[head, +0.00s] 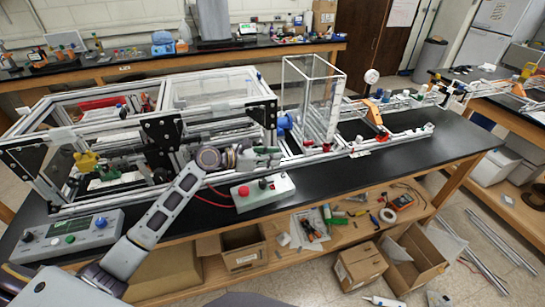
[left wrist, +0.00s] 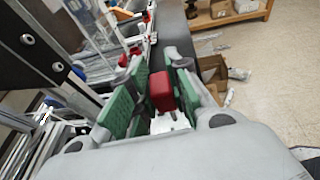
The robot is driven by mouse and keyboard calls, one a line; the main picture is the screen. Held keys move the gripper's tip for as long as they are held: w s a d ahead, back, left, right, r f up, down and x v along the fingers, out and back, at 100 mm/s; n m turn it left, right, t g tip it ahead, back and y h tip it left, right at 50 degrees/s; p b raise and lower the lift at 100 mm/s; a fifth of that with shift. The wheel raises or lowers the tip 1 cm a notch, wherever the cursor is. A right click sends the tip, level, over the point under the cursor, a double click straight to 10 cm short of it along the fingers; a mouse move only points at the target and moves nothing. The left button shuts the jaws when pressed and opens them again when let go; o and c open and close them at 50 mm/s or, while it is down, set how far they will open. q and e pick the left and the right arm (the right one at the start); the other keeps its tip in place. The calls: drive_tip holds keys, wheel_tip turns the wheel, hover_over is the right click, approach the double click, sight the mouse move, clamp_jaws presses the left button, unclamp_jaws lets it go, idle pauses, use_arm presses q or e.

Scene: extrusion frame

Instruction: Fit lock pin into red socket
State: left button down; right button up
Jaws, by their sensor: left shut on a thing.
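My left gripper (head: 268,158) reaches in from the left in the head view, just in front of the frame's right end and above the front of the black bench. In the left wrist view its green-padded fingers (left wrist: 153,90) are shut on a red block with a white part below it, apparently the lock pin (left wrist: 162,90). The fingers hide part of it. A small red fitting (head: 308,143) sits on the rail near the clear box, beyond the gripper. It may be the red socket, but it is too small to tell. My right gripper is not in view.
A large aluminium extrusion frame (head: 150,125) stands to the left of the gripper. A clear box (head: 312,95) stands behind the rail. A control box with a red button (head: 262,193) lies below the gripper. The bench (head: 400,150) is clear at the front right.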

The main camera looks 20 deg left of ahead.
use_arm(q)
drive_tip(key=shift+r, duration=0.1)
drive_tip(key=shift+p, duration=0.8)
drive_tip(key=shift+f+b, duration=0.6)
drive_tip(key=shift+f, duration=1)
drive_tip(key=shift+f+b, duration=0.4)
drive_tip(key=shift+f, duration=0.95)
drive_tip(key=shift+p, duration=0.3)
